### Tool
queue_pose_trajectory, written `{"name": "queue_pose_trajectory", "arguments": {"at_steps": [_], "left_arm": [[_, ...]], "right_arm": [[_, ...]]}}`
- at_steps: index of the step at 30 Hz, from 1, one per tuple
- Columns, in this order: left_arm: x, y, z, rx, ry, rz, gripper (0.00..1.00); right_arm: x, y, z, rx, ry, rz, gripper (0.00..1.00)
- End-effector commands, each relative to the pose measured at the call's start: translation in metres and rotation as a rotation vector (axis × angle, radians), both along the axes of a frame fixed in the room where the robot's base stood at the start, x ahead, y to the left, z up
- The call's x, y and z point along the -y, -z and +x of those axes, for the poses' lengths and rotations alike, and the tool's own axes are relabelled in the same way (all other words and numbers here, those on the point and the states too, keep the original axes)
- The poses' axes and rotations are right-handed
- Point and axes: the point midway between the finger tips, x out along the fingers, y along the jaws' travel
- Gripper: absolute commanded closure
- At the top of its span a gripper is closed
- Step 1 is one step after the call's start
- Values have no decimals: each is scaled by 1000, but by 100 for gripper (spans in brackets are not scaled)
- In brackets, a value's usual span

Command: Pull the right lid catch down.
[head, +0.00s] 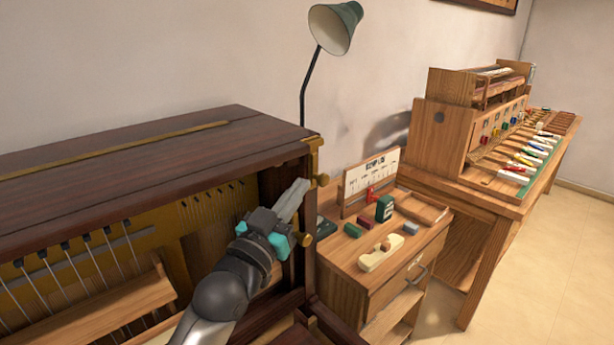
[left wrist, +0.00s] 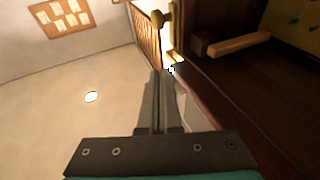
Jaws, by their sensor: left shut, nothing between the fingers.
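The piano (head: 150,143) stands at the left with its dark lid on top and its front open. In the left wrist view the shut fingers (left wrist: 160,75) point up toward brass parts (left wrist: 176,58) at the case edge. My right gripper is not in view.
A small wooden cabinet (head: 345,283) with blocks and a ruled board stands to the right, with a green lamp (head: 335,28) behind. A workbench (head: 480,197) stands farther right.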

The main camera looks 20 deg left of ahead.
Motion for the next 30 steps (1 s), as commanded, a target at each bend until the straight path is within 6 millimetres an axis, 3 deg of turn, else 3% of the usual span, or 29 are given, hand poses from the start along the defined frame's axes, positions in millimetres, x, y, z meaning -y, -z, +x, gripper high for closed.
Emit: {"name": "queue_pose_trajectory", "arguments": {"at_steps": [3, 10, 30], "left_arm": [[-4, 5, -18, -2, 0, 1, 100], [-8, 10, -37, 0, 0, 1, 100], [-9, 11, -41, 0, 0, 0, 100]], "right_arm": [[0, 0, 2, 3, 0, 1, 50], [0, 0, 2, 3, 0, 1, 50], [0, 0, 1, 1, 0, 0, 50]]}}
